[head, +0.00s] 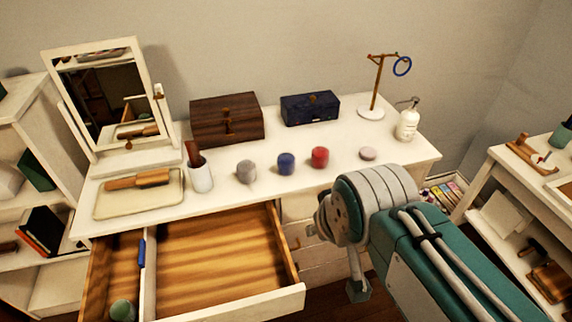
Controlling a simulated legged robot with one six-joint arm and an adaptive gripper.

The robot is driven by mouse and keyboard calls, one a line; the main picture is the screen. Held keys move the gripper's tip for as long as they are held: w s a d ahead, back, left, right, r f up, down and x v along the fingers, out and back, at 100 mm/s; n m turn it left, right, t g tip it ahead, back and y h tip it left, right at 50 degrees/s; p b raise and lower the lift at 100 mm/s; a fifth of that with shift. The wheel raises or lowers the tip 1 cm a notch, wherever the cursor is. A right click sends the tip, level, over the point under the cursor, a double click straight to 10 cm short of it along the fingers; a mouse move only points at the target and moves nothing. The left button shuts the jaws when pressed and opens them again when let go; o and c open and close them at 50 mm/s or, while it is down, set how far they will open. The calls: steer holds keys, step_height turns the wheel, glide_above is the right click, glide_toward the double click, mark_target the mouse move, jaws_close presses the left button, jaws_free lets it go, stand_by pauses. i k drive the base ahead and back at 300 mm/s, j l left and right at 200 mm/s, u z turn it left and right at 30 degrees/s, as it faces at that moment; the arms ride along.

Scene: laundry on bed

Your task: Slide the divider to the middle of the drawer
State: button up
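The open wooden drawer (225,307) sticks out from the white dressing table at lower left. The divider (150,275) is a thin pale upright strip running front to back near the drawer's left side. A blue tab (142,253) is on its left face. A narrow compartment lies left of the divider and a wide empty one lies right of it. My gripper (335,262) is right of the drawer, apart from the divider. Its two fingers look spread with nothing between them, though my wrist hides part of it.
A green round object (122,310) sits in the narrow compartment. The tabletop (220,205) holds a mirror (105,95), a tray (140,195), a brush cup (200,175), several small jars, two boxes, a ring stand (371,112) and a bottle (407,122). Shelves stand at both sides.

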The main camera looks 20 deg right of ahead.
mark_target(148, 256)
steer(key=u, duration=1.25)
